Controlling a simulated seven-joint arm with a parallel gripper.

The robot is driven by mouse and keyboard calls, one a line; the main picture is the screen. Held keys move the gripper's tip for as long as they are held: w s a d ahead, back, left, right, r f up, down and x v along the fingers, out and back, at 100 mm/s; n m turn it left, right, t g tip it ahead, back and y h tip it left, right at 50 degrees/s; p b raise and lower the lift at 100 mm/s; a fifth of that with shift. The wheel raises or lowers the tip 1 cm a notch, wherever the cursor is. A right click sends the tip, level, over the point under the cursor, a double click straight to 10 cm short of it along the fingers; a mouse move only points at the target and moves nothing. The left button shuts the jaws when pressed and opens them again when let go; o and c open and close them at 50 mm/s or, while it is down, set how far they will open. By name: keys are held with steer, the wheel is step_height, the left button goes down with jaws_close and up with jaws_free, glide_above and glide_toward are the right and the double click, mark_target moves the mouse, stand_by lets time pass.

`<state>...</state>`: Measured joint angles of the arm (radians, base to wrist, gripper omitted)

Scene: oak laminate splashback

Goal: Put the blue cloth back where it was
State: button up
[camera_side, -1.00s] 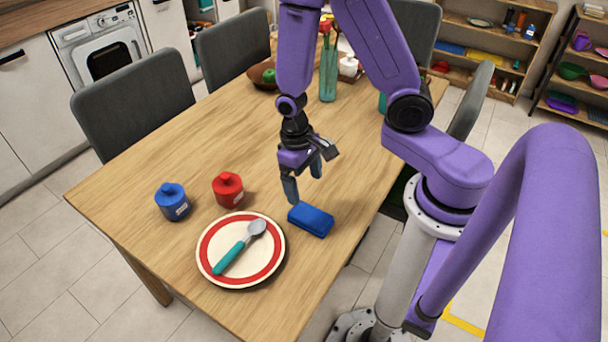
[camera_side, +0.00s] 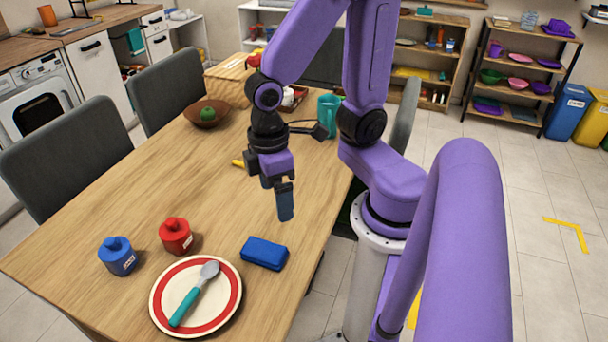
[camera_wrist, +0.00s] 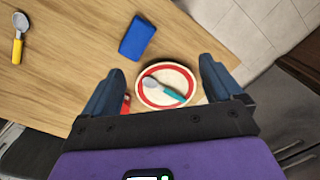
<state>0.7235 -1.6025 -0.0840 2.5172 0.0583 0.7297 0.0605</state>
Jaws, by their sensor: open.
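The blue cloth (camera_side: 264,253) is a small folded blue block lying flat on the oak table (camera_side: 200,215). It lies just right of the red-rimmed plate (camera_side: 238,300) in the side view. The cloth also shows in the wrist view (camera_wrist: 137,38), above the plate (camera_wrist: 143,97). My gripper (camera_side: 282,203) hangs above the table, behind and above the cloth in the side view and apart from it. In the wrist view my gripper (camera_wrist: 162,68) has its fingers wide apart with nothing between them. In the side view the fingers overlap.
A teal-handled spoon (camera_side: 193,296) lies on the plate. A blue jar (camera_side: 118,258) and a red jar (camera_side: 175,237) stand left of it. A yellow-handled spoon (camera_wrist: 18,35) lies on the table. A brown bowl (camera_side: 206,115) and a teal cup (camera_side: 328,115) stand farther back.

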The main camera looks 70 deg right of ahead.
steer(key=s+d+r+n, duration=0.1)
steer(key=s+r+n, duration=0.2)
steer(key=s+r, duration=0.1)
steer(key=shift+s+r+n+t, duration=0.2)
steer(key=shift+s+n+t, duration=0.15)
steer(key=shift+s, duration=0.4)
steer(key=shift+d, duration=0.1)
stand_by(0.6)
